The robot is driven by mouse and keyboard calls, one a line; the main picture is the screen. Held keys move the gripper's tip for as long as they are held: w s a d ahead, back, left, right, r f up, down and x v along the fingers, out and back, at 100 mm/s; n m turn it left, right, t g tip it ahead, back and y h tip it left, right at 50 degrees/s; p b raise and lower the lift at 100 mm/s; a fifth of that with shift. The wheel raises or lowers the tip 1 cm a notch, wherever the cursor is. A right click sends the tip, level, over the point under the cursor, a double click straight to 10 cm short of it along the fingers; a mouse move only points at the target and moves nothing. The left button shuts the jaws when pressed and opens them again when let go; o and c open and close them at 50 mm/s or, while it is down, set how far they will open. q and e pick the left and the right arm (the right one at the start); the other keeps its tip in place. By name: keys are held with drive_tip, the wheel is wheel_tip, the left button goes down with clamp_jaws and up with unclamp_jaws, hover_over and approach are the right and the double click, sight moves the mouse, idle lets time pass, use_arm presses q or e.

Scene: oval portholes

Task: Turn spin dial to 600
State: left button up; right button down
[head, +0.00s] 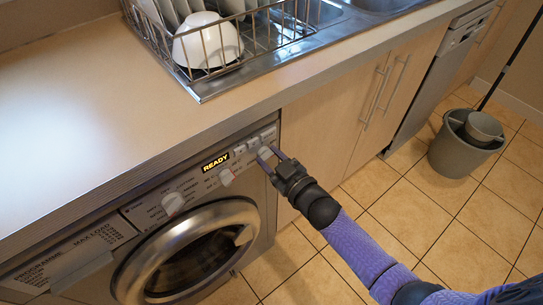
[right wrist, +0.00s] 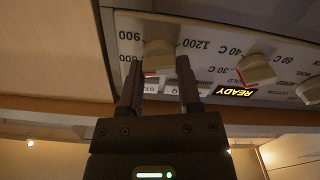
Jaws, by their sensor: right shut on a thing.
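The washing machine (head: 190,215) stands under the counter with its door shut and its display (head: 215,162) reading READY. My right gripper (head: 269,153) reaches its control panel from the right and is shut on the spin dial (right wrist: 158,56), one finger on each side. In the right wrist view the panel appears upside down; the labels 600, 900 and 1200 surround this dial. A red mark shows at the dial's lower edge, close to the 600 side, but its exact setting is hard to tell. My left gripper is not in view.
Two other dials, the temperature dial (head: 226,177) and programme dial (head: 173,204), sit left of the spin dial. A dish rack (head: 205,70) with a white bowl stands above on the counter. A bucket (head: 456,157) stands on the tiled floor. Floor before the cupboards is clear.

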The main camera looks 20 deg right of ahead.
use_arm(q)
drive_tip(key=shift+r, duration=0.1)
use_arm(e)
drive_tip(key=shift+n, duration=0.8)
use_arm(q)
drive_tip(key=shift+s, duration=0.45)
use_arm(e)
drive_tip(key=c, duration=0.6)
unclamp_jaws()
drive_tip(key=o, duration=0.3)
drive_tip(key=shift+s, duration=0.15)
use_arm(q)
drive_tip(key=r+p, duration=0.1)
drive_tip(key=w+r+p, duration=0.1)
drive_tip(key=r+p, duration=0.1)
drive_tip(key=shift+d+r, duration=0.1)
use_arm(e)
drive_tip(key=v, duration=0.9)
drive_tip(key=shift+s+d, duration=0.15)
drive_tip(key=shift+s, duration=0.15)
